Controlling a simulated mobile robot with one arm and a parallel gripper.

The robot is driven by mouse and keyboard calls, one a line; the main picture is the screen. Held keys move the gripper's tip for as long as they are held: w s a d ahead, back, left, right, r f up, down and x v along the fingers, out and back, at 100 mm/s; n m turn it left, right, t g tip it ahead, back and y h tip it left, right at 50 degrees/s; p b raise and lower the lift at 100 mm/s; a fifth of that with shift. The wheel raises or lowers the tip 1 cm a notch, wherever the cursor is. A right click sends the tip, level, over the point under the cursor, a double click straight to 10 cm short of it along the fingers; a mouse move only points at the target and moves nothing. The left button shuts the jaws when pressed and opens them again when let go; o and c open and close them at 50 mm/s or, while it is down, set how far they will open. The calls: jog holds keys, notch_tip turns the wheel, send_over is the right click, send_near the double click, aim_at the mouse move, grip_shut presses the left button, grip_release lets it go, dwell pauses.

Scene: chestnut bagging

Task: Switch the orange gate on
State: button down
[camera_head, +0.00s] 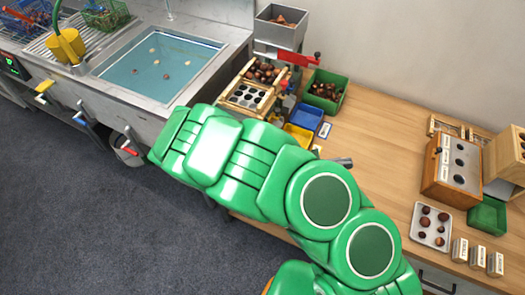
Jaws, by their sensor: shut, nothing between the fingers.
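I cannot pick out a part that is clearly the orange gate. A hopper (281,27) with chestnuts stands at the back of the wooden counter, with a red lever (285,58) below it. On the sink front are a yellow handle (44,87), a blue-tipped handle (82,119) and a red-tipped handle (129,150). My green arm crosses the middle of the view and covers part of the counter's front edge. My gripper cannot be made out; the arm hides what lies behind it.
A wooden sorting tray with round holes (246,96), a green bin (325,90) of chestnuts, and blue (306,117) and yellow (297,135) trays sit near the arm. A wooden box (450,175) and white chestnut tray (431,226) stand right.

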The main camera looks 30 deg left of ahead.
jog(key=s+a+f+n+t+y, duration=0.6)
jog(key=a+n+y, duration=0.3)
jog(key=n+y, duration=0.2)
jog(key=s+a+f+n+t+y, duration=0.6)
jog(key=a+n+y, duration=0.3)
jog(key=n+y, duration=0.2)
jog(key=shift+s+a+f+n+t, duration=0.25)
jog(key=shift+s+f+n+t, duration=0.15)
jog(key=shift+n+t, duration=0.6)
jog(key=shift+w, duration=0.1)
jog(key=shift+s+a+r+x, duration=0.2)
jog(key=shift+a+x, duration=0.2)
jog(key=shift+x, duration=1.75)
jog(key=shift+s+a+r+x, duration=0.2)
jog(key=shift+a+x, duration=0.2)
jog(key=shift+x, duration=1.7)
jog(key=shift+s+a+r+x, duration=0.2)
jog(key=shift+a+x, duration=0.15)
jog(key=shift+x, duration=1.8)
jog(key=shift+r, duration=1.95)
